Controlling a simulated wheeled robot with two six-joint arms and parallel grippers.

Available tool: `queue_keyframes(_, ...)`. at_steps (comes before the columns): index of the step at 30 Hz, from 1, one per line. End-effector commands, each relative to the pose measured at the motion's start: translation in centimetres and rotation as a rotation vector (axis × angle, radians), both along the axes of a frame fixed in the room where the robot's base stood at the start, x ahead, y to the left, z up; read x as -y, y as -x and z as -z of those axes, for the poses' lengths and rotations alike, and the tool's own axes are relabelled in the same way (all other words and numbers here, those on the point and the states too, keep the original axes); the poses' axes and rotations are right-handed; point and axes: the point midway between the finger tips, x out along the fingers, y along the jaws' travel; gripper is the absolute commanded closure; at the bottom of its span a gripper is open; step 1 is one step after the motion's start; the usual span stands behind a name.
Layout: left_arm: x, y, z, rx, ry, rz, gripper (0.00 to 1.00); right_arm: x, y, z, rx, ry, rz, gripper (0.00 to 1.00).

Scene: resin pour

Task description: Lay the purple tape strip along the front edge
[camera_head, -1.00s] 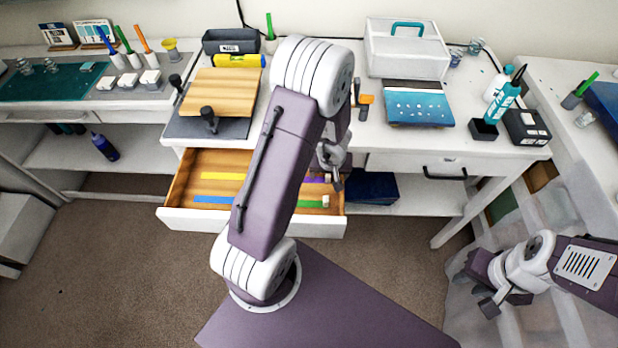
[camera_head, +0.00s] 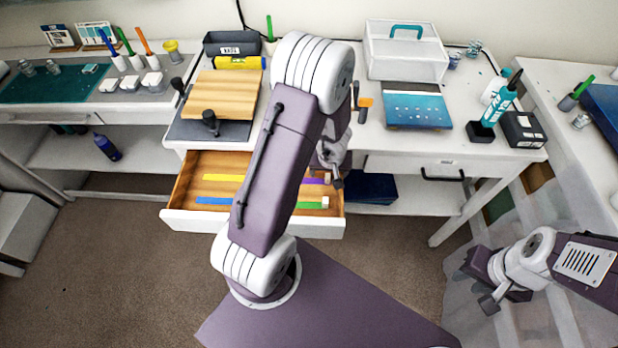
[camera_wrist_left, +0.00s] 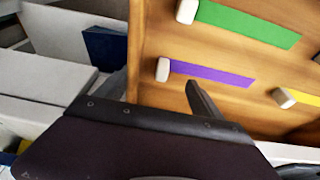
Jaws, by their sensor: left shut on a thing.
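The purple tape strip (camera_wrist_left: 210,75) lies in the open drawer (camera_head: 250,221), with a white block at its near end; part of it shows in the head view (camera_head: 314,181). In the left wrist view one dark finger is beside the strip; the exact contact is hard to see. My right gripper (camera_head: 492,284) is at the lower right, away from the drawer; its jaw opening is unclear. Which front edge is meant cannot be told.
Green (camera_wrist_left: 245,22), yellow (camera_head: 222,178) and blue (camera_head: 214,201) strips share the drawer. Above it, a wooden board (camera_head: 222,92) lies on a dark mat. A blue panel (camera_head: 418,105), clear box (camera_head: 405,55) and bottles stand to the right. My left arm hides the drawer's middle.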

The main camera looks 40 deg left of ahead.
Motion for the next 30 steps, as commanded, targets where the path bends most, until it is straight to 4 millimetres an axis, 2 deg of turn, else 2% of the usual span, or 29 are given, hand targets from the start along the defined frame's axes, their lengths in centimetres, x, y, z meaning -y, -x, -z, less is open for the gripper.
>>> queue_keyframes(1, -0.5, 0.2, -0.4, -0.003, -0.013, -0.008, 0.55, 0.0, 0.0, -0.3, 0.000, 0.000, 0.000, 0.68)
queue_keyframes(30, -0.5, 0.2, -2.6, -0.002, -0.013, -0.009, 0.56, 0.0, 0.0, -2.8, 0.000, 0.000, 0.000, 0.68)
